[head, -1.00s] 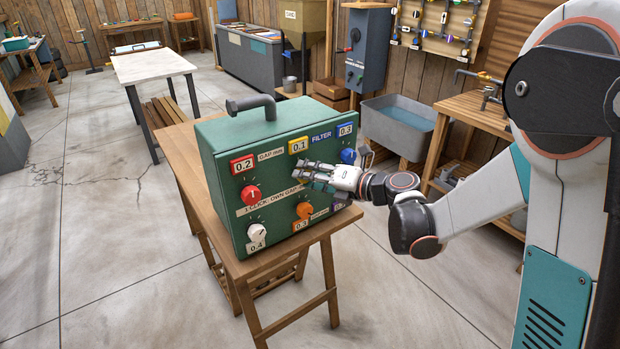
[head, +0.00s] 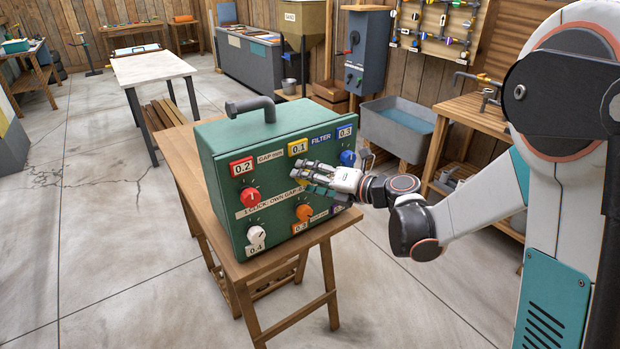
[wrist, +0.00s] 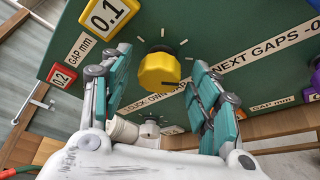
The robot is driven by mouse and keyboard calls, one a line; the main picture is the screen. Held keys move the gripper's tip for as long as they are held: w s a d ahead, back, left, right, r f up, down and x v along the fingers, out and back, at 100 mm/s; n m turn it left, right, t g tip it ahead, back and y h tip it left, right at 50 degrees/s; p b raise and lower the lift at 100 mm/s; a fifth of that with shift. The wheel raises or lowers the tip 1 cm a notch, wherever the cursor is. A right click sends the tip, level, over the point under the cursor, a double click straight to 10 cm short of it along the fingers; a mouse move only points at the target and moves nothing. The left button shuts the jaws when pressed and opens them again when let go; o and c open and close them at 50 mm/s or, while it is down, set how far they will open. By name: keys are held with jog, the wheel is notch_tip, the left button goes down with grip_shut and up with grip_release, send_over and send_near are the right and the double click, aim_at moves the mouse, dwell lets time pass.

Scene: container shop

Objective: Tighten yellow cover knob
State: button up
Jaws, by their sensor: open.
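The yellow knob (wrist: 158,70) sits on the green panel below a yellow 0.1 tag (wrist: 107,13). It shows in the wrist view between and beyond my fingers. In the head view my gripper hides the yellow knob. My gripper (wrist: 160,88) is open, its two teal-padded fingers on either side of the knob's line, with nothing held. In the head view my gripper (head: 308,172) is in front of the upper middle of the green box (head: 232,150). I cannot tell whether the fingertips touch the panel.
The box also has a red knob (head: 250,197), a white knob (head: 256,235), an orange knob (head: 304,212) and a blue knob (head: 347,158). It stands on a wooden table (head: 180,152). A grey water trough (head: 398,130) stands behind at right.

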jog(key=v, duration=1.2)
jog(key=w+d+r+m+t+h, duration=0.1)
jog(key=d+r+m+t+h, duration=0.2)
jog(key=r+m+t, duration=0.45)
jog(key=w+d+r+m+t+h, duration=0.1)
jog(key=d+r+m+t+h, duration=0.3)
jog(key=r, duration=0.6)
jog(key=s+d+r+m+g+h, duration=0.15)
jog(key=d+m+h, duration=0.25)
jog(key=m, duration=0.5)
jog(key=s+d+f+m+g+h, duration=0.5)
jog(key=s+f+m+g, duration=0.1)
jog(key=s+f+m, duration=0.35)
jog(key=s+a+f+m+g+y, duration=0.1)
jog(key=s+a+f+m+g, duration=0.1)
jog(key=s+f, duration=0.3)
jog(key=s+a+f+m+g+y, duration=0.2)
jog(key=s+a+f+m+g, duration=0.1)
jog(key=s, duration=0.6)
notch_tip(320, 180, down, 2)
jog(key=shift+s+a+f+g+y, duration=0.1)
jog(key=shift+s+a+g+y, duration=0.25)
jog(key=shift+a+g, duration=0.45)
